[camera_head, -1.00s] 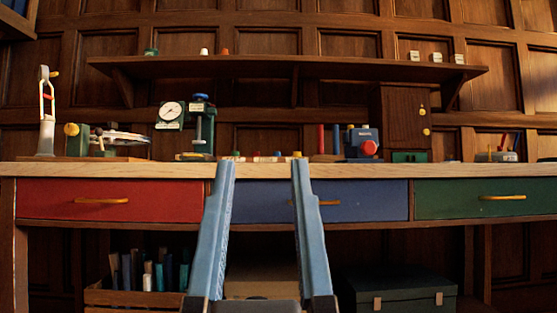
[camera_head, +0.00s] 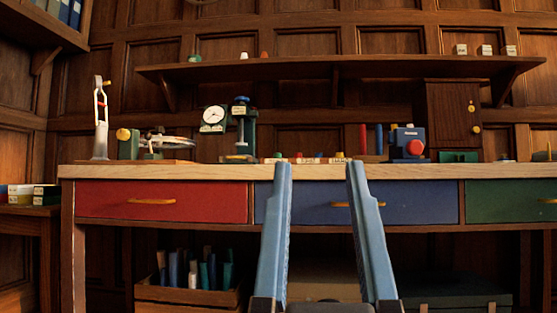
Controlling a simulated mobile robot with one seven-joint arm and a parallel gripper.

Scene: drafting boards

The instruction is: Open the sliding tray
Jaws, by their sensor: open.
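Three shut drawer fronts sit under the bench top: a red one (camera_head: 200,200), a blue one (camera_head: 425,206) and a green one (camera_head: 490,203) cut by the right edge. Each has a yellow-orange handle; the red drawer's handle (camera_head: 151,201) shows fully. I cannot tell which piece is the sliding tray. A small green front (camera_head: 459,156) also shows at the foot of the brown cabinet. My gripper (camera_head: 319,170) is open and empty, with two blue-grey fingers in front of the blue drawer. The right finger partly covers the blue drawer's handle (camera_head: 341,204).
The wooden bench top (camera_head: 165,172) carries a dial gauge (camera_head: 213,118), a blue device with a red knob (camera_head: 407,143) and a brown cabinet (camera_head: 453,115). A crate (camera_head: 188,295) and a dark box (camera_head: 452,293) are below. A side table (camera_head: 30,211) stands left.

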